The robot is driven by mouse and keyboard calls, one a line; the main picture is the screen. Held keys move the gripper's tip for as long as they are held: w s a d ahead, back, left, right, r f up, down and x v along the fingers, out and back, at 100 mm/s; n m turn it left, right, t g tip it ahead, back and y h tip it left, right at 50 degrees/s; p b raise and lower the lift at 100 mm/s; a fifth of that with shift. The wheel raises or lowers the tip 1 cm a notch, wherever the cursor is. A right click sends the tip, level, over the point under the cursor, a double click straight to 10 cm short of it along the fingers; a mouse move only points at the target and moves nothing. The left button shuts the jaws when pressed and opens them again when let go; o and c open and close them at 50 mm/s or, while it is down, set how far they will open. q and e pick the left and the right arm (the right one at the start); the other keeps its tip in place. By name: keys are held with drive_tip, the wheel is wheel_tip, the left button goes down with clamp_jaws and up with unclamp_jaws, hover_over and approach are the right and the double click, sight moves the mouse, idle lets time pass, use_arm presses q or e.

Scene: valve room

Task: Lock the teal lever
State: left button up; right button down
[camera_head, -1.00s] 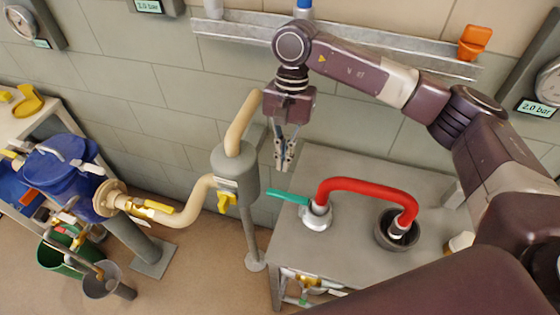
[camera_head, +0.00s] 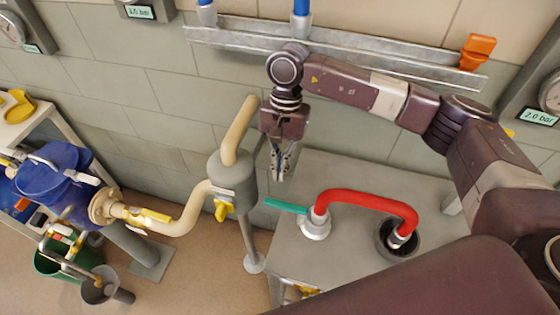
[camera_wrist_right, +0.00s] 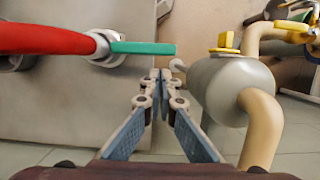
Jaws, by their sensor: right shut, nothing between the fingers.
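The teal lever (camera_head: 284,205) sticks out to the left from a pale round fitting (camera_head: 314,226) at the left end of a red pipe, above a grey bench. In the right wrist view the teal lever (camera_wrist_right: 143,48) lies ahead and left of the fingers, with its free end pointing right. My right gripper (camera_head: 279,177) points down with its fingers together and empty, above and behind the lever, apart from it. It also shows in the right wrist view (camera_wrist_right: 160,76). My left gripper is not in view.
A red pipe (camera_head: 370,196) arches over the grey bench (camera_head: 340,265). A grey cylinder (camera_head: 232,172) with beige pipes and a yellow handle (camera_head: 222,211) stands close left of the gripper. A metal rail (camera_head: 340,48) with an orange item (camera_head: 474,50) runs along the wall behind.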

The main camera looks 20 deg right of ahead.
drive_tip(key=p+x, duration=0.1)
drive_tip(key=x, duration=0.5)
drive_tip(key=shift+p, duration=0.3)
